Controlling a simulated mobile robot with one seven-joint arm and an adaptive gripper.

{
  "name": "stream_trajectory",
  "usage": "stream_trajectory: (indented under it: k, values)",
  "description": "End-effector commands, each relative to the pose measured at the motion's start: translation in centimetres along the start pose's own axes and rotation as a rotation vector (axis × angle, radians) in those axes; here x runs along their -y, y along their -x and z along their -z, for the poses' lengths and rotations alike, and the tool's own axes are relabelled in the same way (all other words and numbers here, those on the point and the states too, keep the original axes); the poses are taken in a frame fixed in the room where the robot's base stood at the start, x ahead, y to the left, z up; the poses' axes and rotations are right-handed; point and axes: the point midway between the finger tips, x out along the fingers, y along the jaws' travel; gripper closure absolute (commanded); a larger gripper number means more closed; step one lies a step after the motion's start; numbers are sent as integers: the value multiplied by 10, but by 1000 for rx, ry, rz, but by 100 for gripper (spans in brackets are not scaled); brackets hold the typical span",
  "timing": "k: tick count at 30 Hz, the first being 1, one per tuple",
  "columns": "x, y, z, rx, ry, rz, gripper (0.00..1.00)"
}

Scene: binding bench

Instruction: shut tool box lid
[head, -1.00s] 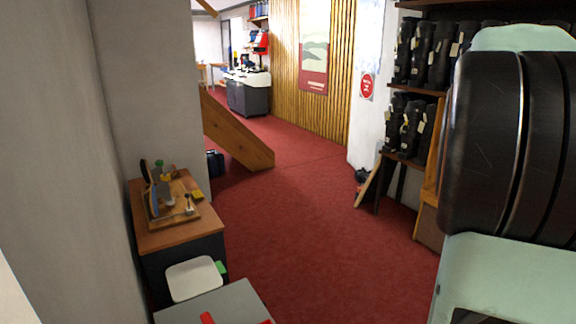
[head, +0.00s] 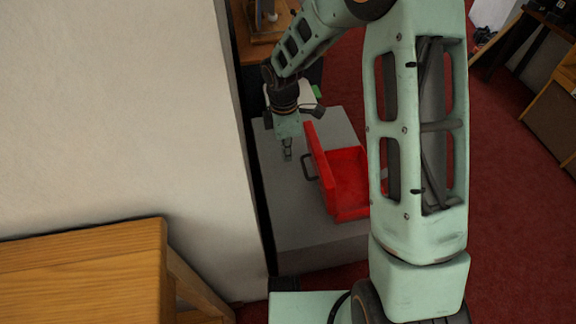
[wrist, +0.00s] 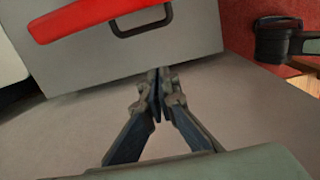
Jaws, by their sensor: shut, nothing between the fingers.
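The red tool box (head: 348,182) sits open on a grey bench top (head: 285,222). Its lid (head: 319,165) stands up on the box's left side, with a dark handle (head: 307,168) sticking out to the left. In the wrist view the lid's red edge (wrist: 85,15) and the handle (wrist: 142,23) are at the top. My gripper (head: 287,155) points down left of the lid and handle, apart from them. Its fingers (wrist: 158,88) are shut and empty. My arm hides the box's right end in the head view.
A pale wall (head: 120,110) rises close along the bench's left side. A wooden piece of furniture (head: 85,270) stands at the lower left. Red carpet (head: 510,200) lies open on the right, with a wooden shelf unit (head: 545,110) beyond.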

Motion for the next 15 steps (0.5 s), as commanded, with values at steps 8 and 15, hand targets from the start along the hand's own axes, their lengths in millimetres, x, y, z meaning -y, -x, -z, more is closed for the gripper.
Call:
stream_trajectory:
  k: [8,15]
  values:
    - [5,-40,6,-5,12,13,100]
    - [5,-93,6,-4,11,12,100]
